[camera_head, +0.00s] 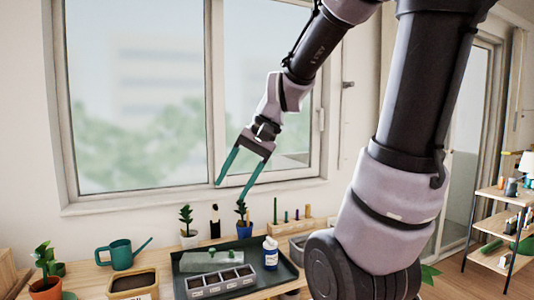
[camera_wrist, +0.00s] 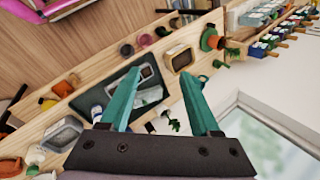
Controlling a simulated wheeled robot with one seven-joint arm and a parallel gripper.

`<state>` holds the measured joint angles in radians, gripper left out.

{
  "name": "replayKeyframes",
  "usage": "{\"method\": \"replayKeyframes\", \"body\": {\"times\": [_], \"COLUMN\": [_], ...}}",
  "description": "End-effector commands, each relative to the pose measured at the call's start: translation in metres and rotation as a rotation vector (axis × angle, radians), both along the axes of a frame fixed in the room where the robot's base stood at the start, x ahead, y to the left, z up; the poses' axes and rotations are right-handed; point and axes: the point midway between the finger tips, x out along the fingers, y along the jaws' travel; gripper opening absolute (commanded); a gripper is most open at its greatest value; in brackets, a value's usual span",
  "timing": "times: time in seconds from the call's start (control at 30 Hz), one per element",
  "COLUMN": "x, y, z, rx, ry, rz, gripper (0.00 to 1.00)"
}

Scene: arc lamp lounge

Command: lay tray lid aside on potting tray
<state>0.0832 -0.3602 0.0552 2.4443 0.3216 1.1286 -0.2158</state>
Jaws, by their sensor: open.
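The dark potting tray (camera_head: 285,272) lies on the wooden bench below the window; part of it also shows in the wrist view (camera_wrist: 92,92). A pale grey-green translucent piece, seemingly the tray lid (camera_head: 200,262), lies on the potting tray behind a grey seed tray with soil-filled cells (camera_head: 222,284). The lid looks apart from the seed tray. In the wrist view the lid (camera_wrist: 152,97) shows between my fingers. My gripper (camera_head: 229,192) is open and empty, with teal fingers, well above the bench before the window.
A teal watering can (camera_head: 121,254) and a soil-filled planter (camera_head: 133,283) stand left of the potting tray. A white bottle (camera_head: 270,254) stands at its right part. Potted plants, one in a blue pot (camera_head: 244,229), line the back. A shelf (camera_head: 495,230) stands far right.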

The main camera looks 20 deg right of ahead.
Motion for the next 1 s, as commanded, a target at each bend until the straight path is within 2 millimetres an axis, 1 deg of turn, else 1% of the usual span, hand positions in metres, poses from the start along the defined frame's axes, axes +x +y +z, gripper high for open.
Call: {"method": "replayKeyframes", "body": {"times": [0.03, 0.1, 0.2, 0.33, 0.5, 1.0], "x": [-0.008, -0.015, -0.024, -0.031, -0.034, -0.034], "y": [-0.010, -0.025, -0.043, -0.058, -0.064, -0.064], "z": [0.013, 0.026, 0.044, 0.060, 0.066, 0.066], "rx": [-0.062, -0.143, -0.231, -0.299, -0.326, -0.325], "ry": [-0.081, -0.178, -0.297, -0.399, -0.440, -0.438], "rz": [0.003, -0.003, -0.015, -0.030, -0.038, -0.037], "gripper": [0.63, 0.63, 0.63, 0.63, 0.63, 0.63]}}
